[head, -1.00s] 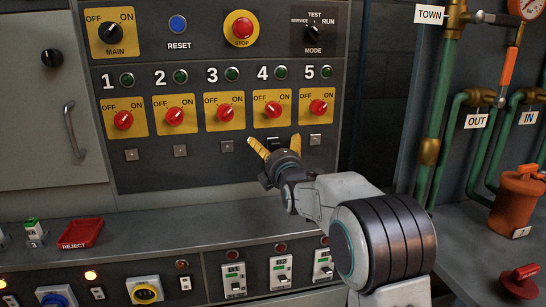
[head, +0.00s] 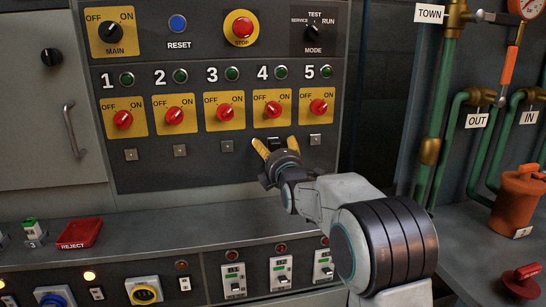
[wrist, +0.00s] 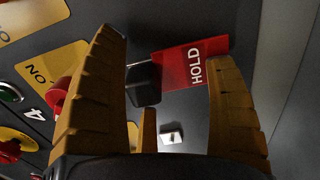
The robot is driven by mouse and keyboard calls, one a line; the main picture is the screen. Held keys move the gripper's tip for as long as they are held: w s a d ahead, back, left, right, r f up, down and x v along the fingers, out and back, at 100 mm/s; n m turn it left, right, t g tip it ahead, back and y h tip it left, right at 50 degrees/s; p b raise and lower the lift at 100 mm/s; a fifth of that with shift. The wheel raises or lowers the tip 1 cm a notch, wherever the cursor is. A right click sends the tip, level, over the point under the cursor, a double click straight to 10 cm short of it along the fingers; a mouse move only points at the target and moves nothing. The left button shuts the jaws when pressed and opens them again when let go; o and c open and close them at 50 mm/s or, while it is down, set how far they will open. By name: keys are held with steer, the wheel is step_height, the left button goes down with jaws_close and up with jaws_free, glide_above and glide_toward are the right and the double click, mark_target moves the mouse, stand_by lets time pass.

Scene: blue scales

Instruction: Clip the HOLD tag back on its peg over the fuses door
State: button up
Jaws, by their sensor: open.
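The red HOLD tag (wrist: 190,66) shows in the wrist view, with white lettering and a black clip (wrist: 145,82) at its left end. In the head view the black clip (head: 273,141) is at the panel below the number 4 switch, where the row of square pegs runs; the red part is hidden behind my gripper. My gripper (head: 274,147) is open with its yellow fingers either side of the clip. In the wrist view the tag lies between the fingers (wrist: 170,85), close to the right one. No door labelled fuses is readable.
Square pegs such as one under switch 5 (head: 315,139) stick out beside my gripper. Red rotary switches (head: 273,110) are just above. A grey door (head: 40,130) with a handle is at left. A console shelf (head: 160,222) with a red REJECT tray (head: 81,233) lies below.

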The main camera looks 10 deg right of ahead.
steer(key=shift+r, duration=0.35)
jaws_close()
steer(key=shift+s+f, duration=0.1)
steer(key=shift+f, duration=0.05)
steer(key=shift+s+f+b, duration=0.15)
steer(key=shift+s+b, duration=0.95)
steer(key=shift+s, duration=0.3)
steer(key=shift+s+f+b, duration=0.1)
steer(key=shift+s+b, duration=0.95)
steer(key=shift+s, duration=0.35)
steer(key=shift+s, duration=0.1)
